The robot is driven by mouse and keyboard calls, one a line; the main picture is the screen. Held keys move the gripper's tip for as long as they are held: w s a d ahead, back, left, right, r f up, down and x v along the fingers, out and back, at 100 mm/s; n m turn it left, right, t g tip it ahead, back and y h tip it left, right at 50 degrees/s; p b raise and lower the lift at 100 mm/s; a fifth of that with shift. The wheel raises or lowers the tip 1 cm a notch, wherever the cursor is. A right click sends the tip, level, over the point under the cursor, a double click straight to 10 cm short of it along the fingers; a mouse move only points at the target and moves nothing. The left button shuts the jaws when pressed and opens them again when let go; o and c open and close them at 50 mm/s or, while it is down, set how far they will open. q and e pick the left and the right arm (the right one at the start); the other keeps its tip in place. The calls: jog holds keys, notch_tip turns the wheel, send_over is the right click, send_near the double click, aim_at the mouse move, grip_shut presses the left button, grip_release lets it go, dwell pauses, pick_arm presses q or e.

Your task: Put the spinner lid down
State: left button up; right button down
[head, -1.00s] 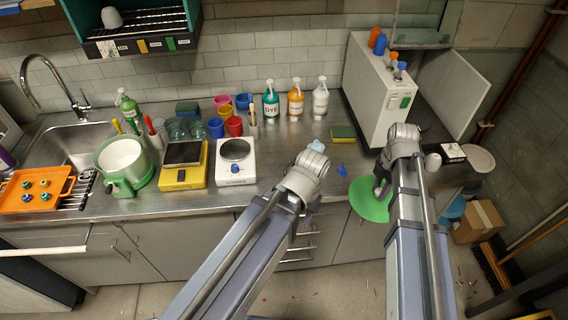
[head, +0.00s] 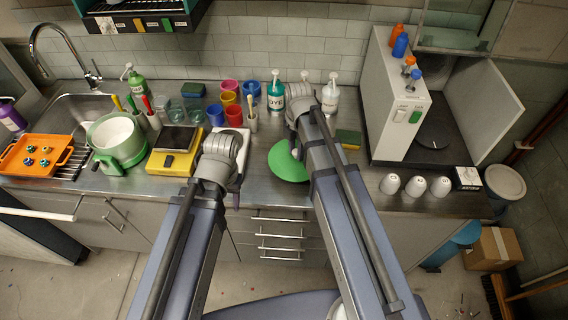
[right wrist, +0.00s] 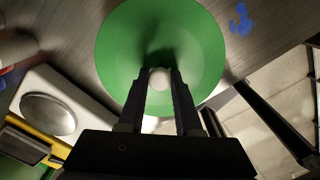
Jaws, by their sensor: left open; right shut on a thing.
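The spinner lid is a round green disc (head: 288,165) with a white knob. It is over the counter, in the middle of the head view, and my right forearm hides part of it. In the right wrist view my right gripper (right wrist: 160,76) is shut on the knob, with the green disc (right wrist: 118,48) around it. I cannot tell whether the lid touches the counter. My left gripper (head: 236,194) is open near the counter's front edge, mostly hidden by its wrist. The spinner bowl (head: 117,138), white with a green body, stands at the left.
A yellow scale (head: 174,163) and a white hotplate (head: 243,140) stand left of the lid. Bottles, including the DYE bottle (head: 276,98), and a sponge (head: 348,139) are behind. White cups (head: 414,187) stand at the right.

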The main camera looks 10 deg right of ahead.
aim_at(295, 157)
jog(key=r+p, duration=0.4)
jog(key=r, duration=0.1)
jog(key=shift+a+r+p, duration=0.1)
jog(key=shift+a+p, duration=0.15)
jog(key=shift+p, duration=0.15)
notch_tip(295, 157, down, 11)
jog(key=b, duration=1)
jog(key=shift+r+b, duration=0.2)
jog(key=shift+b, duration=0.1)
jog(key=shift+r, duration=0.15)
jog(key=c, duration=0.6)
grip_release()
